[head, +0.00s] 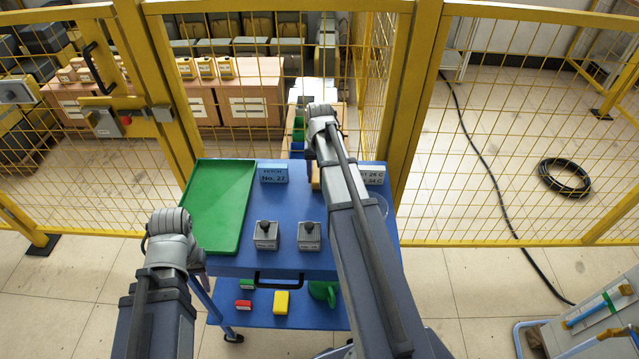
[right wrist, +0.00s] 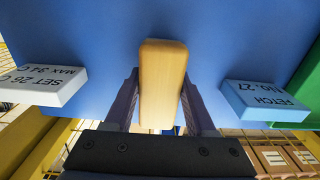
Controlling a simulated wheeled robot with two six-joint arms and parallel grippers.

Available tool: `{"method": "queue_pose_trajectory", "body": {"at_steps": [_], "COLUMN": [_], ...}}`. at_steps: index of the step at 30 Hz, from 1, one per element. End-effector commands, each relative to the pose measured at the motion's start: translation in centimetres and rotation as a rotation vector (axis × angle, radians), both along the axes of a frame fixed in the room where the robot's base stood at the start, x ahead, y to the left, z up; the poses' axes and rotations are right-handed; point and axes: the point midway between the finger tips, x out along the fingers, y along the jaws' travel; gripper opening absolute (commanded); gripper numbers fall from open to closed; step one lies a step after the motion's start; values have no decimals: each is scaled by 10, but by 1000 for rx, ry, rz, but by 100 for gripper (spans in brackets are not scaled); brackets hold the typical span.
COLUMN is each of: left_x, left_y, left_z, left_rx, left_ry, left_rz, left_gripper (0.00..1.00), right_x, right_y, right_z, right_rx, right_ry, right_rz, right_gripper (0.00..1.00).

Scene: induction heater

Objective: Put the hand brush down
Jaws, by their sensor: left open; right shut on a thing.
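The hand brush shows as a pale wooden handle (right wrist: 162,84) in the right wrist view. It stands out between the two fingers of my right gripper (right wrist: 161,98), which is shut on it. In the head view a small orange-brown part of the brush (head: 316,178) shows beside my right arm, at the back of the blue cart top (head: 224,265). My right arm hides most of the brush there, and I cannot tell whether it touches the cart. My left gripper (head: 192,262) is open at the cart's front left, its fingers mostly hidden by the wrist.
A green tray (head: 217,205) lies on the cart's left. A FETCH No. 27 block (head: 273,173) and a white SET block (head: 372,175) flank the brush. Two grey blocks with knobs (head: 266,236) (head: 309,237) stand in front. Yellow fencing (head: 401,90) rises behind.

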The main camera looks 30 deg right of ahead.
Motion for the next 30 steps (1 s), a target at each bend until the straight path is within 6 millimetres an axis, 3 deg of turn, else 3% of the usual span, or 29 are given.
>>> {"method": "queue_pose_trajectory", "body": {"at_steps": [2,17,18,25,30], "left_x": [0,0,0,0,0], "left_y": [0,0,0,0,0], "left_z": [-13,-18,-16,-15,-7], "left_rx": [0,0,0,0,0], "left_ry": [0,0,0,0,0], "left_rz": [0,0,0,0,0], "left_gripper": [47,47,47,47,47], "right_x": [0,0,0,-1,-2], "right_y": [0,0,0,1,0], "right_z": [-13,-18,-16,-15,-7], "right_rx": [0,0,0,1,0], "right_ry": [0,0,0,2,2], "right_rz": [0,0,0,0,-1], "right_gripper": [0,0,60,86,86]}}
